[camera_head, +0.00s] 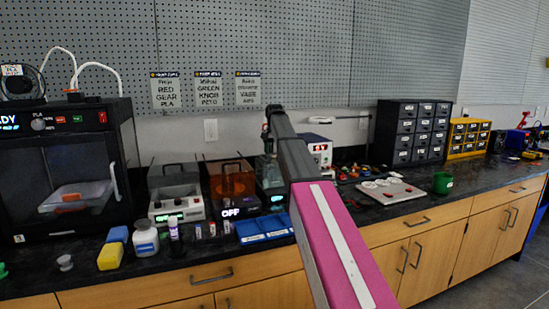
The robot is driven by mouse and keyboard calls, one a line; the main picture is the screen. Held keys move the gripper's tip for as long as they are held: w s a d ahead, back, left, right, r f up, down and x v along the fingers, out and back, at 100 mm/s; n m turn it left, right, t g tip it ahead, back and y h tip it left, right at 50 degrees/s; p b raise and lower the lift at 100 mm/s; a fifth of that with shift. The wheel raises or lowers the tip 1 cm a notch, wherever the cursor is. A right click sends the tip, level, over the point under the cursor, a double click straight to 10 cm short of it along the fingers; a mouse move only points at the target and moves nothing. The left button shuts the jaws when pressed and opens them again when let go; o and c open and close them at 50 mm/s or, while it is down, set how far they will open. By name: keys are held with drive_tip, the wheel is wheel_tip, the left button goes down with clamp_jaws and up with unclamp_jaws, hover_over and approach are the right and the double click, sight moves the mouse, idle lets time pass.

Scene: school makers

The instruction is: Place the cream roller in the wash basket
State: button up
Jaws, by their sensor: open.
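My gripper (267,134) is at the far end of my pink and dark arm, over the back of the bench. It looks small and dark, apart from any held object, and its jaws are open; the arm hides part of it. I cannot pick out a cream roller for certain. A small pale piece (65,262) stands at the bench's front left, too small to name. I cannot make out the wash basket for certain. A greenish see-through machine (270,172) stands below my gripper, partly hidden by my arm.
The dark bench holds a 3D printer (68,165), a white bottle (145,240), a yellow and blue sponge (111,256), an orange-lidded machine (232,182), a blue tray (262,229), a white board (392,191), a green mug (442,183) and black drawers (412,130). The front right is clear.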

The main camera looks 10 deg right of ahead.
wheel_tip(320, 180, up, 9)
idle(0.3)
